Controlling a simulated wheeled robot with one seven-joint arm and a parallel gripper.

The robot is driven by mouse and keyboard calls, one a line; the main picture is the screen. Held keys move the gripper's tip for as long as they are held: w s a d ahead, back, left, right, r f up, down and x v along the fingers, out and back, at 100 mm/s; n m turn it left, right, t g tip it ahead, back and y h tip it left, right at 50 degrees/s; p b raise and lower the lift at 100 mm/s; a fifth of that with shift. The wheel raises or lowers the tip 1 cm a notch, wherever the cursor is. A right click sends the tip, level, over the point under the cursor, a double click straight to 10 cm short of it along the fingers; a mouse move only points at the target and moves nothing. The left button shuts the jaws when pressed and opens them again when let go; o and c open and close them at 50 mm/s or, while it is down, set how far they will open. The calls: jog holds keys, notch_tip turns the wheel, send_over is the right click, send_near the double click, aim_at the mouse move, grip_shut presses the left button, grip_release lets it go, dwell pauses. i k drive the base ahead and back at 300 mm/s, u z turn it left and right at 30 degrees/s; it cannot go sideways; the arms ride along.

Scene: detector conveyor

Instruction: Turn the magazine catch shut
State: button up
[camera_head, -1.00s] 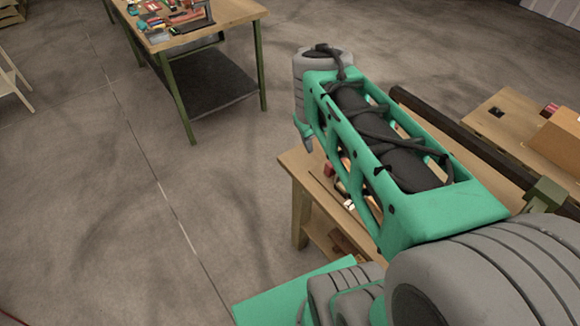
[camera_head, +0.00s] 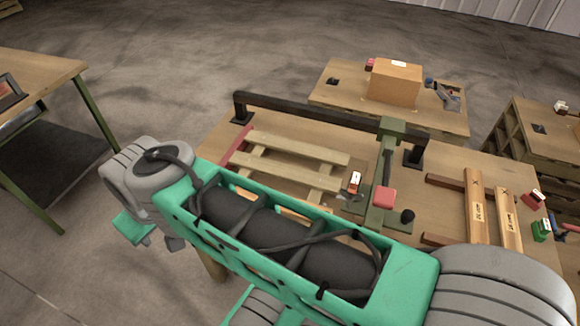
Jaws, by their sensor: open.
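I cannot make out the magazine catch for certain. A green upright fixture (camera_head: 388,150) stands on the wooden workbench (camera_head: 300,130), with a red block (camera_head: 385,197) and a dark round knob (camera_head: 407,216) near its foot. A small orange-and-white object (camera_head: 354,183) is beside it on the left. My teal and grey arm reaches across the front of the bench to the left. My gripper (camera_head: 138,232) is partly visible at the arm's far left end, away from the fixture and over the floor side. It is open; its fingertips are mostly hidden.
A pale slatted wooden frame (camera_head: 290,150) lies on the bench, and a dark rail (camera_head: 320,115) runs along its back. Wooden bars (camera_head: 478,210) lie at the right. A cardboard box (camera_head: 394,83) sits on a table behind. Open floor lies at the left.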

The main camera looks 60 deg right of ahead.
aim_at(346, 196)
jog(key=k, duration=0.45)
jog(key=z, duration=1.35)
jog(key=i, duration=0.3)
jog(key=u, duration=0.9)
jog(key=k, duration=0.15)
jog(key=u, duration=0.55)
